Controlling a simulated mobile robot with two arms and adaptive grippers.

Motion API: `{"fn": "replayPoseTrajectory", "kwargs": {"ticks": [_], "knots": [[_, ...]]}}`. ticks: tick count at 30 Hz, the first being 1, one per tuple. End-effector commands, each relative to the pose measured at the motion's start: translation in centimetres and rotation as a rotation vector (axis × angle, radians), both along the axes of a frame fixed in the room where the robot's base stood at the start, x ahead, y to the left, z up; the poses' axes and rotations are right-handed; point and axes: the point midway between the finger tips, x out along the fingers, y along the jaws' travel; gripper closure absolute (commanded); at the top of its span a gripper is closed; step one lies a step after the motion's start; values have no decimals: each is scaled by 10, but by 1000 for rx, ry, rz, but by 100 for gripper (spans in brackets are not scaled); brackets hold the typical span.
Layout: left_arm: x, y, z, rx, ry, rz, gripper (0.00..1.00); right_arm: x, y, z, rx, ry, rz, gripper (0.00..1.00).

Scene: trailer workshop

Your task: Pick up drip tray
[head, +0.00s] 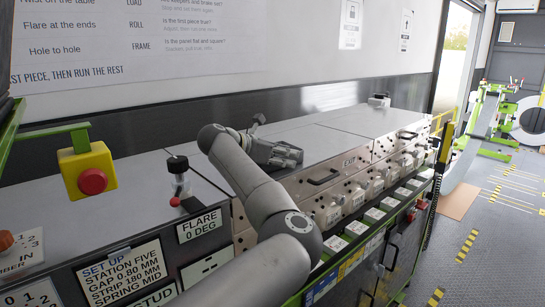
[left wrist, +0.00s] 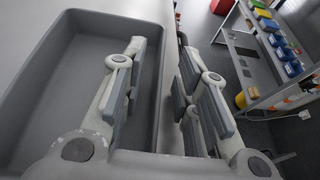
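The drip tray (left wrist: 50,85) is a grey, shallow, open rectangular tray that fills the left of the left wrist view, on a pale surface. It looks empty. My left gripper (left wrist: 165,55) is open there. One finger shows over the tray's inside and the other beyond its right wall, so that wall appears between them; contact cannot be told. In the head view my left gripper (head: 287,154) is low over the grey bench top, and I cannot pick out the tray there. My right gripper is not in view.
The long bench (head: 345,127) has drawers and handles along its front. The floor (head: 480,240) at right is open. A shelf with coloured bins (left wrist: 270,35) shows in the wrist view.

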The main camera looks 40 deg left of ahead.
Motion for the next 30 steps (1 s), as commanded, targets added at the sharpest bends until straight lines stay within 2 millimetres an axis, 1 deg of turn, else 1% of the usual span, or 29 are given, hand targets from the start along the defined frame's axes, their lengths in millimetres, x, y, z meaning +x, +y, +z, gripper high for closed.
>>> {"fn": "replayPoseTrajectory", "kwargs": {"ticks": [7, 12, 14, 26, 30], "knots": [[2, 0, -1, 0, -1, 1, 71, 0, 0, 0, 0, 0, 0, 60], [1, 0, -1, 1, -1, 1, 93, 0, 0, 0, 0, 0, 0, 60], [1, 0, -1, 1, -1, 1, 100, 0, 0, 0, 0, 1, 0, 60], [1, 0, 0, 2, -3, 1, 100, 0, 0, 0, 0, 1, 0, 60], [2, 0, 5, 2, -5, 0, 100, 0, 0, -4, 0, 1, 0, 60]]}}
